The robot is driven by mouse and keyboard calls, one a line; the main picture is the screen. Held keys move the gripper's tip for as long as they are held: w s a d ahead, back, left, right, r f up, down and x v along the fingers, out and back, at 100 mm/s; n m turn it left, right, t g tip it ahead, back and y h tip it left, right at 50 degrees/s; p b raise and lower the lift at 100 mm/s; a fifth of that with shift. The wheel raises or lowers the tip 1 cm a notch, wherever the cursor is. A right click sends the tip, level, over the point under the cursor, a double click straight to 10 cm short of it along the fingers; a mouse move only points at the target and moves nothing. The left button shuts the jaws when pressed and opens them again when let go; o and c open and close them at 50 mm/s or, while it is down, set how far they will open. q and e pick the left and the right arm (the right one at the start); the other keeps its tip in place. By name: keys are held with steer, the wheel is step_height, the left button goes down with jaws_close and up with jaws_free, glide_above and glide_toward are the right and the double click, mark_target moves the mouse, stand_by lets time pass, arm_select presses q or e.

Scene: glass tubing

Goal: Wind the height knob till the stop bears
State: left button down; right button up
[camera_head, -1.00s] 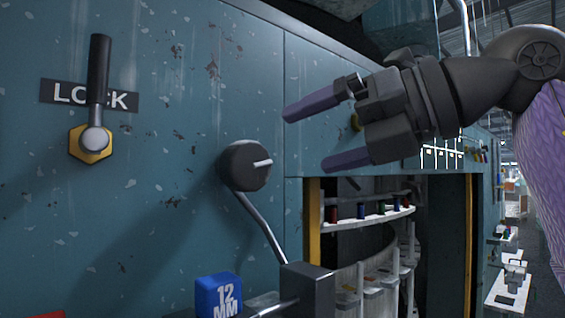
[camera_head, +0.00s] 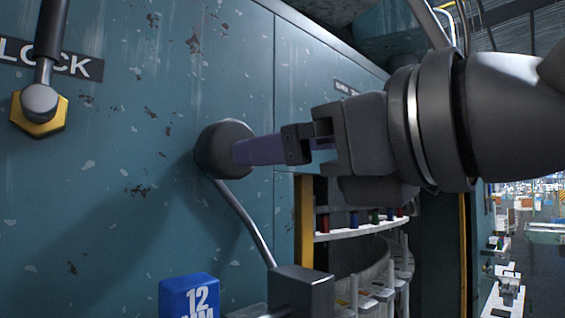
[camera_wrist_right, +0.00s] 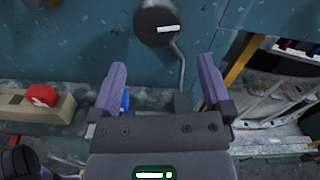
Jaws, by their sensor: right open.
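The height knob (camera_head: 221,149) is a dark round knob on the worn teal panel (camera_head: 130,170). In the right wrist view the knob (camera_wrist_right: 157,24) shows a white mark across its face, lying nearly level. My right gripper (camera_head: 240,151) comes in from the right in the head view, its purple finger overlapping the knob. In the wrist view the gripper (camera_wrist_right: 160,72) is open, with the knob beyond the fingertips and nothing between them. A bent metal rod (camera_head: 243,220) runs from below the knob down to a dark block (camera_head: 301,292). My left gripper is not in view.
A lock lever (camera_head: 40,100) on a yellow hex base is at the upper left. A blue block marked 12 MM (camera_head: 188,296) stands below the knob. A red block (camera_wrist_right: 41,95) shows in the wrist view. An opening with shelved spools (camera_head: 361,230) lies right of the panel.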

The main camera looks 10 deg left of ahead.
mark_target(228, 152)
steer(key=p+x, duration=0.3)
steer(key=x, duration=0.6)
steer(key=shift+s+a+r+p, duration=0.1)
steer(key=shift+p, duration=0.2)
steer(key=c, duration=1)
steer(key=shift+o, duration=0.2)
steer(key=shift+m+b, duration=1.5)
steer(key=shift+b, duration=0.05)
steer(key=m+b, duration=0.2)
steer(key=m, duration=0.1)
steer(key=shift+s+m+b, duration=0.1)
steer(key=shift+m+b, duration=0.35)
steer(key=shift+m, duration=0.45)
